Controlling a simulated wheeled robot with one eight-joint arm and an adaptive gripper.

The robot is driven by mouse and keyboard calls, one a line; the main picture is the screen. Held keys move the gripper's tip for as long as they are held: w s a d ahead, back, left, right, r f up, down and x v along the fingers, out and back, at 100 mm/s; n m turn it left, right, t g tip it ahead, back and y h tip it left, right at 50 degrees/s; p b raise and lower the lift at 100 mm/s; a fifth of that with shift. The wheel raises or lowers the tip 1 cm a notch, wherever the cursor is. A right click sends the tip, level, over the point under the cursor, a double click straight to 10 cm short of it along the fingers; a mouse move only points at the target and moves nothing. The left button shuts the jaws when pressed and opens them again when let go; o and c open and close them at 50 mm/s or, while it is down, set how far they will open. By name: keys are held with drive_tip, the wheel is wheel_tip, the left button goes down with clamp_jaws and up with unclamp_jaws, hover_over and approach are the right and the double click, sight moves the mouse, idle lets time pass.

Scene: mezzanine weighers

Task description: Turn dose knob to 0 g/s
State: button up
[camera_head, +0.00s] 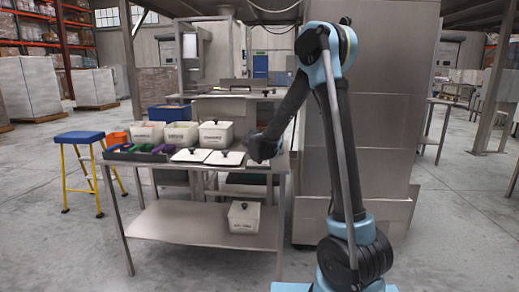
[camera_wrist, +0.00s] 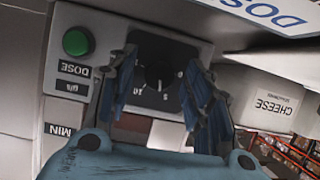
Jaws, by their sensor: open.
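In the wrist view, the dose knob (camera_wrist: 157,75) is a dark round knob on a black dial plate with pale scale marks. The plate sits on a grey panel (camera_wrist: 118,40) that appears upside down. A label reading DOSE G/S is beside it. My gripper (camera_wrist: 161,66) is open, with one blue-grey finger on each side of the knob. I cannot tell whether the fingers touch it. They hide parts of the dial, and the pointer's exact setting is unclear. In the head view, my gripper (camera_head: 262,148) is at the right end of the steel table; the knob cannot be made out there.
A green button (camera_wrist: 76,42) and a MIN label (camera_wrist: 61,130) are near the knob. A white CHEESE bin (camera_wrist: 272,103) is at right. In the head view, the steel table (camera_head: 185,222) holds white bins (camera_head: 215,134) and lids (camera_head: 190,155). A blue-topped stool (camera_head: 79,137) stands left.

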drive_tip(key=shift+w, duration=0.15)
drive_tip(key=shift+c, duration=0.3)
drive_tip(key=c, duration=1)
drive_tip(key=shift+o, duration=0.4)
drive_tip(key=shift+d, duration=0.4)
drive_tip(key=shift+a, duration=0.2)
drive_tip(key=shift+c, duration=0.3)
drive_tip(key=shift+a, duration=0.1)
